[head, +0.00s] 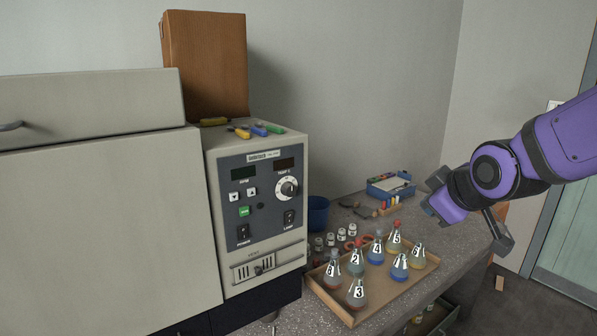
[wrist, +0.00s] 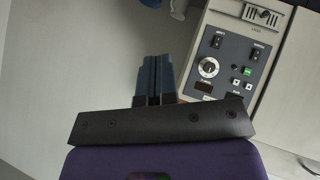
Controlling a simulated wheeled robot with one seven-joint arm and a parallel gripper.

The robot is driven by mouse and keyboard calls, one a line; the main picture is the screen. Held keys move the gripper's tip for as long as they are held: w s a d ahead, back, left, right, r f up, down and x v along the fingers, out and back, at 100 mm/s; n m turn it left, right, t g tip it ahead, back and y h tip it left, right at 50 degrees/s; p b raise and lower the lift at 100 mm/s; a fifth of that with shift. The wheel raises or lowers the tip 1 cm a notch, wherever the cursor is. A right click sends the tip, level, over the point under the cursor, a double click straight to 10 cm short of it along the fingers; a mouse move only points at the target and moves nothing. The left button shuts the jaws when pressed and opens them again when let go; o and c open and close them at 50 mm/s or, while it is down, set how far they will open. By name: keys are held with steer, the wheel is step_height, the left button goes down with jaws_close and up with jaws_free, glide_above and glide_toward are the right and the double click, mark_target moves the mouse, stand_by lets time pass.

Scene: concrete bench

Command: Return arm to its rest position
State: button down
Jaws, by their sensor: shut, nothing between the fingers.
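My purple arm comes in from the right in the head view, raised above the right end of the bench. Its gripper (head: 432,199) points left, in the air, apart from everything on the bench. In the wrist view my gripper (wrist: 155,60) shows its two dark fingers side by side, pressed together with nothing between them. Past the fingers, the control panel of the grey machine (wrist: 222,68) appears upside down, with a white dial and a green button.
The grey machine (head: 253,150) fills the left. Several numbered flasks stand in a wooden tray (head: 420,276) on the speckled bench (head: 470,232). A blue cup (head: 318,213), small white jars and a blue box (head: 391,186) are behind.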

steer(key=s+d+r+m+g, duration=0.1)
steer(key=s+d+m, duration=0.1)
steer(key=s, duration=0.4)
steer(key=s+d+r+m+g+h, duration=0.1)
steer(key=s+r+m, duration=0.1)
steer(key=s+m, duration=0.2)
steer(key=s+d+r+m+g, duration=0.2)
steer(key=s, duration=0.8)
steer(key=shift+d+r+m+h, duration=0.2)
steer(key=shift+d+m+h, duration=0.1)
steer(key=shift+m, duration=0.1)
steer(key=shift+w, duration=0.2)
